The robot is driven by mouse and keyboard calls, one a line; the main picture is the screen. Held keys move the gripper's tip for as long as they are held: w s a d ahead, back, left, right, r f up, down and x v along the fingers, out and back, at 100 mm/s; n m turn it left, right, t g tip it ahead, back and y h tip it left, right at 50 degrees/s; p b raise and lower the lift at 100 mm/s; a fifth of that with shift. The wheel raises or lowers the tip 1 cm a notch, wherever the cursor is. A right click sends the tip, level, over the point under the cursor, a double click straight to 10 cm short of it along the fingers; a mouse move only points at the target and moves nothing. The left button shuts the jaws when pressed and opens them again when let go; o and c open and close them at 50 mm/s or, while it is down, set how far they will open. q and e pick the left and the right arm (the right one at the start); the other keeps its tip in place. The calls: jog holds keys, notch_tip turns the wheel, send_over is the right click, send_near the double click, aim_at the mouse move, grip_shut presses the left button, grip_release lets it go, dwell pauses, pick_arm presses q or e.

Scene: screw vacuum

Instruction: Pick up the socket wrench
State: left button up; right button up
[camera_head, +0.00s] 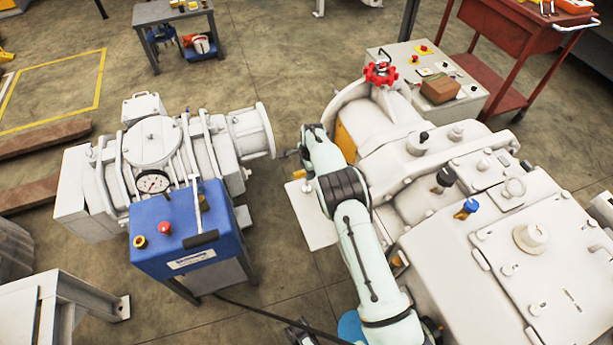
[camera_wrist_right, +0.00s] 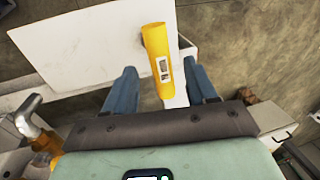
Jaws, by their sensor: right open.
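A yellow cylindrical tool handle (camera_wrist_right: 158,45) with a small grey and white display panel shows in the right wrist view; I take it for the socket wrench. It is over or beside a white plate (camera_wrist_right: 95,45); I cannot tell whether they touch. My right gripper (camera_wrist_right: 160,68) is open, and the handle appears between its two blue fingers, with no finger seen pressing on it. In the head view my right arm hides most of this spot; a small yellow bit shows left of the wrist.
A white pump (camera_head: 520,250) with a red handwheel (camera_head: 380,73) stands right of my right arm. Another pump (camera_head: 150,140) and a blue control box (camera_head: 180,235) stand left. A red cart (camera_head: 510,30) is at the upper right. Open floor lies between the pumps.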

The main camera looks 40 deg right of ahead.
jog(key=f, duration=0.2)
jog(key=w+f, duration=0.1)
jog(key=f, duration=0.1)
jog(key=shift+b, duration=0.3)
jog(key=shift+r, duration=0.1)
grip_shut()
jog(key=shift+r, duration=0.1)
notch_tip(320, 180, up, 20)
jog(key=p, duration=0.3)
